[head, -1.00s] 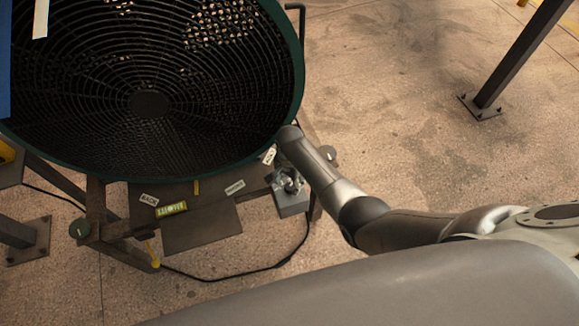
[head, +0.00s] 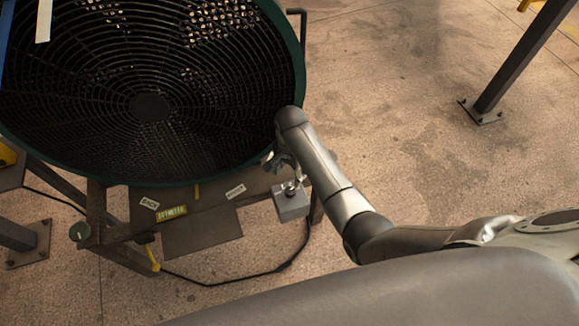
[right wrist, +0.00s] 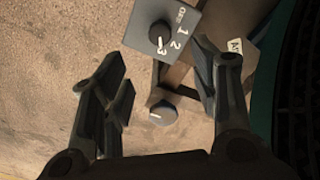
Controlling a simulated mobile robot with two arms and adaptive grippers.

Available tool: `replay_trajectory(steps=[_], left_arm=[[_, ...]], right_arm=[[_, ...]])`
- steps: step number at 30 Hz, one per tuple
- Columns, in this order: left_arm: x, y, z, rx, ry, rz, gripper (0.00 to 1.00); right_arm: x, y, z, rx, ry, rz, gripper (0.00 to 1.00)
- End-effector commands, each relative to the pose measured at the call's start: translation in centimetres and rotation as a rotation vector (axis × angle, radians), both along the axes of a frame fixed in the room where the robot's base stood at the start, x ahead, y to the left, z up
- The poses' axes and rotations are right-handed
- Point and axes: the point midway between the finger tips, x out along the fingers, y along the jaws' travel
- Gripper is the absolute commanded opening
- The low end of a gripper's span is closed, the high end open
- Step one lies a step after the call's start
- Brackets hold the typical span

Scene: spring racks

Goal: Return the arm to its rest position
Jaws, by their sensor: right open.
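My right arm (head: 330,185) comes in from the lower right, bent, and reaches to the fan's lower right rim. My right gripper (head: 280,163) is just above the grey switch box (head: 292,204), partly hidden by the wrist. In the right wrist view the gripper (right wrist: 165,88) is open, with nothing between its fingers. The box's dark knob (right wrist: 160,34) shows beyond the fingertips, clear of them. Its white mark seems to point towards the 3. My left gripper is not in view.
A large round fan (head: 150,108) with a green rim fills the upper left, close to my right wrist. Its dark stand (head: 200,230) and a black cable (head: 235,275) lie below. A grey post (head: 515,65) stands at upper right. The floor between is clear.

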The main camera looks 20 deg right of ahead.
Motion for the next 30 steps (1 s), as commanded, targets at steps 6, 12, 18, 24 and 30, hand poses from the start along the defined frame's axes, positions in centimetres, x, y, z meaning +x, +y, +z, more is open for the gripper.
replay_trajectory(steps=[6,12,18,24,30], left_arm=[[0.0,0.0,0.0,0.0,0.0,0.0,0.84],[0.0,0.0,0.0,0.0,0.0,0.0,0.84],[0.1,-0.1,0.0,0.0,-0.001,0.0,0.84],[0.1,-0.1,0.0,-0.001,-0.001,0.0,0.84],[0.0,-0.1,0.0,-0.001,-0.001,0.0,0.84]], right_arm=[[0.0,0.0,0.0,0.001,-0.001,0.0,0.55],[-1.1,-0.4,-0.4,0.002,-0.012,0.04,0.55],[-6.2,-2.1,-0.6,-0.001,-0.074,0.241,0.55],[-12.8,-3.9,1.2,-0.032,-0.151,0.506,0.55],[-18.1,-5.0,4.4,-0.074,-0.212,0.734,0.55]])
